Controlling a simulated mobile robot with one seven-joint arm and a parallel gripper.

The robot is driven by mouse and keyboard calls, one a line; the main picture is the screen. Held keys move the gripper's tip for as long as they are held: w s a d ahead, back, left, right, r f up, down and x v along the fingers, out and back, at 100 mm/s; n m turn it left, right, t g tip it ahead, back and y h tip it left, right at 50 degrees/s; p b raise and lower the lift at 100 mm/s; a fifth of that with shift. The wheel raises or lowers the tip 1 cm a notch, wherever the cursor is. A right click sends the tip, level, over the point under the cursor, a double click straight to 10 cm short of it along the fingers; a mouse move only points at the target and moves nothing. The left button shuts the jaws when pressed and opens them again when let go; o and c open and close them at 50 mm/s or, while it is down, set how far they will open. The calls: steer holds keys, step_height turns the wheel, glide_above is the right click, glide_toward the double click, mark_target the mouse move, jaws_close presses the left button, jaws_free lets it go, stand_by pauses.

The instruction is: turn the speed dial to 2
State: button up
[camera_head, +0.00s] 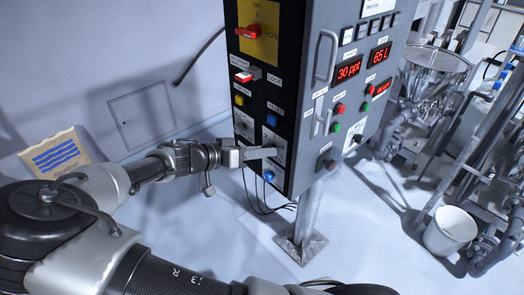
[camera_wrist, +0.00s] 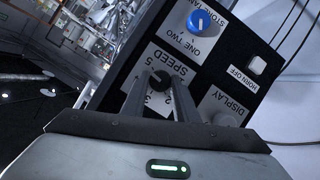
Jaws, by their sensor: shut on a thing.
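The speed dial (camera_wrist: 158,81) is a small dark knob on a white plate marked SPEED, low on the side face of the black control cabinet. Its lettering is upside down in the wrist view, with digits around the knob partly covered by my fingers. My gripper (camera_wrist: 160,84) has one finger on each side of the knob and is shut on it. In the head view my gripper (camera_head: 268,153) reaches the cabinet's side face from the left, and its fingertips hide the dial. I cannot read which number the dial points to.
A red switch (camera_head: 248,31) is higher on the cabinet. A white bucket (camera_head: 449,231) and pipework stand at the right.

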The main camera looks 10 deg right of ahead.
steer(key=n+t+h, duration=0.1)
steer(key=n+h, duration=0.1)
steer(key=n, duration=0.7)
steer(key=f+n+t+h, duration=0.1)
steer(key=n+h, duration=0.2)
steer(key=n, duration=0.5)
steer(key=n+t+h, duration=0.1)
steer(key=n+h, duration=0.1)
steer(key=n, duration=0.7)
steer(key=shift+f+n+h, duration=0.25)
steer(key=shift+n+h, duration=0.05)
steer(key=shift+h, duration=0.1)
steer(key=shift+s+n+t+y+p, duration=0.1)
steer(key=shift+n+t+y+p, duration=0.2)
steer(key=shift+n+t, duration=0.75)
steer(key=shift+n+t+y+p, duration=0.2)
steer(key=shift+n+t+p, duration=0.15)
steer(key=shift+n, duration=1.4)
steer(key=shift+f+n, duration=0.1)
steer(key=shift+n, duration=0.2)
steer(key=o, duration=1)
steer(key=shift+o, duration=0.2)
